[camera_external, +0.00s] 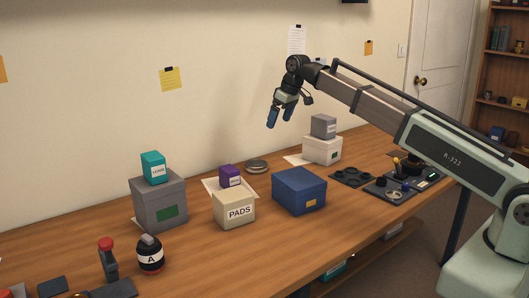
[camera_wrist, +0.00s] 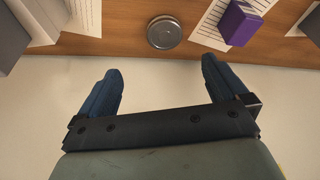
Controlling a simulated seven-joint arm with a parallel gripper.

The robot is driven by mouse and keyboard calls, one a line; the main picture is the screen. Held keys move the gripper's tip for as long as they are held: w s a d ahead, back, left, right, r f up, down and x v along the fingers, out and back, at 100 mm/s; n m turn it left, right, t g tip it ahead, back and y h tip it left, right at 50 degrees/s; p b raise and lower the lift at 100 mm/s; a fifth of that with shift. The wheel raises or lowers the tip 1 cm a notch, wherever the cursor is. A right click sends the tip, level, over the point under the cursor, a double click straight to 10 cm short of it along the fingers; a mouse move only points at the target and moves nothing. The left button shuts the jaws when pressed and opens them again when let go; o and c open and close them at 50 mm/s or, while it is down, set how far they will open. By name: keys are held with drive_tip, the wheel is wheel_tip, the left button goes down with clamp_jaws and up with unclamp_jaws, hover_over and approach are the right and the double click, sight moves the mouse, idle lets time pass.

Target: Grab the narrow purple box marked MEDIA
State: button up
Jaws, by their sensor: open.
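The narrow purple box (camera_external: 230,176) stands behind the cream box labelled PADS (camera_external: 234,210), by a sheet of paper; its small label is too small to read in the external view. In the wrist view the purple box (camera_wrist: 238,22) shows at the upper right, at the paper sheet, with no label legible. My gripper (camera_external: 280,117) is raised high above the table near the wall, right of the purple box and apart from it. Its two blue fingers (camera_wrist: 160,68) are spread with nothing between them.
A grey bin (camera_external: 160,200) with a teal box (camera_external: 153,167) on top stands left. A round grey tin (camera_external: 257,167) and a blue box (camera_external: 299,190) lie right of the purple box. A white box (camera_external: 322,149) carries a grey box (camera_external: 323,126).

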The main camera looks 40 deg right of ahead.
drive_tip(key=w+a+f+n+g, duration=0.1)
drive_tip(key=a+f+n, duration=0.1)
drive_tip(key=a, duration=1.1)
drive_tip(key=m+g+h, duration=0.1)
drive_tip(key=m+g, duration=0.2)
drive_tip(key=m, duration=2.1)
hover_over(229, 168)
wheel_tip(229, 168, down, 2)
wheel_tip(229, 168, down, 14)
drive_tip(key=shift+f, duration=0.1)
drive_tip(key=c, duration=1)
